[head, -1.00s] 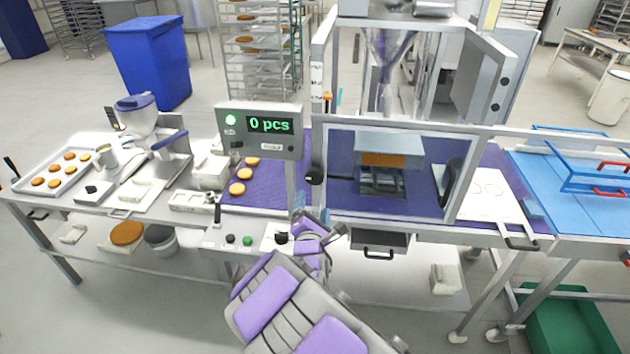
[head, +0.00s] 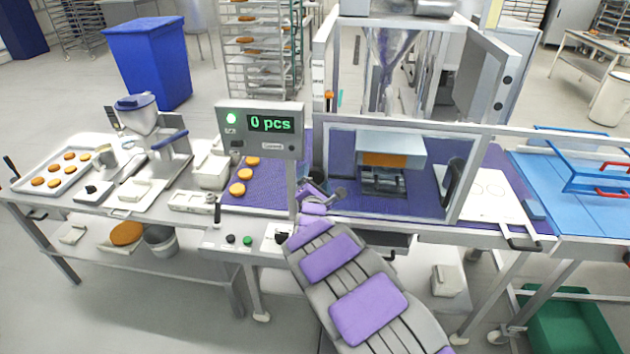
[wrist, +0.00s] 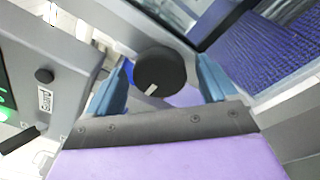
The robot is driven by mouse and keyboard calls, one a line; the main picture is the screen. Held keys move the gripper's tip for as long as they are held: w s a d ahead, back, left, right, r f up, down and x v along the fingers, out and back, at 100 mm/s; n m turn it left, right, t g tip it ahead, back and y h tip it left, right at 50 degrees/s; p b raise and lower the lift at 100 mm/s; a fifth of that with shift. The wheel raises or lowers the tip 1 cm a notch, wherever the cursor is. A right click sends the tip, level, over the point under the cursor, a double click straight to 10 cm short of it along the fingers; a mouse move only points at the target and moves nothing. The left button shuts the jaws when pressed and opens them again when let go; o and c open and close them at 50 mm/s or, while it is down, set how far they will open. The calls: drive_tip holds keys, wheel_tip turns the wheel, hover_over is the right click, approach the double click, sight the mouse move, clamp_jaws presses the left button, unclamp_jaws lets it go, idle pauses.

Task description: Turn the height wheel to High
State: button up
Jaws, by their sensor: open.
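The height wheel is a round black knob (wrist: 160,70) with a white pointer mark, in the middle of the wrist view. The mark points down and slightly left in that view. My gripper (wrist: 160,62) is open, with one blue finger on each side of the knob. I cannot tell whether the fingers touch it. In the head view my gripper (head: 314,190) is at the left post of the machine's clear guard, and the knob is hidden or too small to make out there. No High label is readable.
The counter display (head: 262,128) reads "0 pcs" and stands just left of my gripper. The purple belt (head: 285,186) runs behind it, with several orange rounds (head: 240,181). The clear guard's frame (head: 400,126) is to the right. A control panel (head: 232,240) is below left.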

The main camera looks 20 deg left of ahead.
drive_tip(key=shift+w, duration=0.15)
drive_tip(key=c, duration=1.1)
